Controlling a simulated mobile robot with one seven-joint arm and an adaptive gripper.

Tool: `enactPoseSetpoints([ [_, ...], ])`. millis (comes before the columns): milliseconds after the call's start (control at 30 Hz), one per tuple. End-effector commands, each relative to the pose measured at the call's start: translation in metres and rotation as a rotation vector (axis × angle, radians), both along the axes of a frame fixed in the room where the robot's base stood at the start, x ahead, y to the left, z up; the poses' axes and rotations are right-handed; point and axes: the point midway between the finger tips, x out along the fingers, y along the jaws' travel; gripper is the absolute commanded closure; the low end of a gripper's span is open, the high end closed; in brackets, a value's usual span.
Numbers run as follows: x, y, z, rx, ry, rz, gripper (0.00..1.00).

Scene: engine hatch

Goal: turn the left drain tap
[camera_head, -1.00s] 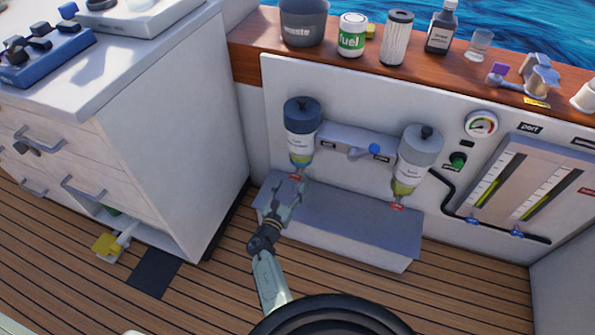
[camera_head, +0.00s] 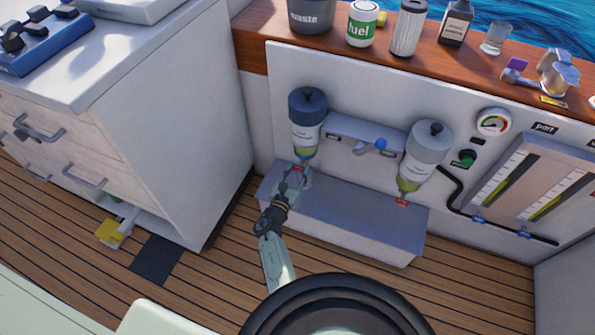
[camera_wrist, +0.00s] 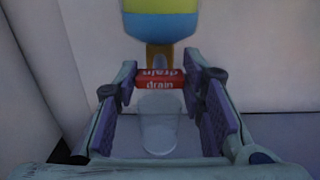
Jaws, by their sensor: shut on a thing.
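The left drain tap is a small red bar marked "drain" (camera_wrist: 160,79), under the left filter bowl (camera_wrist: 160,22). In the head view the left filter (camera_head: 307,125) has a dark blue top, and its tap (camera_head: 299,168) shows just above my gripper (camera_head: 293,175). In the wrist view my gripper (camera_wrist: 160,76) has one fingertip at each end of the red tap and is shut on it. A clear cup (camera_wrist: 158,125) stands below the tap, between the finger pads and apart from them. The tap lies crosswise in the wrist view.
A second filter (camera_head: 424,155) with a grey top and its own red tap (camera_head: 401,202) is on the right. A blue-knobbed lever (camera_head: 380,144) sits between the filters. A low grey step (camera_head: 355,220) lies beneath. A drawer cabinet (camera_head: 165,130) stands left.

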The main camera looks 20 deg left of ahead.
Motion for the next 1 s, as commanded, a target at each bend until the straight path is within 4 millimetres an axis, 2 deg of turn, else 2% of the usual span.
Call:
enactPoseSetpoints([
  [300, 0.0002, 0.0000, 0.0001, 0.000, 0.000, 0.000, 0.91],
  [667, 0.0008, -0.0003, 0.0011, -0.067, 0.002, -0.001, 0.91],
  [1000, 0.0012, 0.0006, 0.0018, -0.326, 0.011, -0.001, 0.91],
])
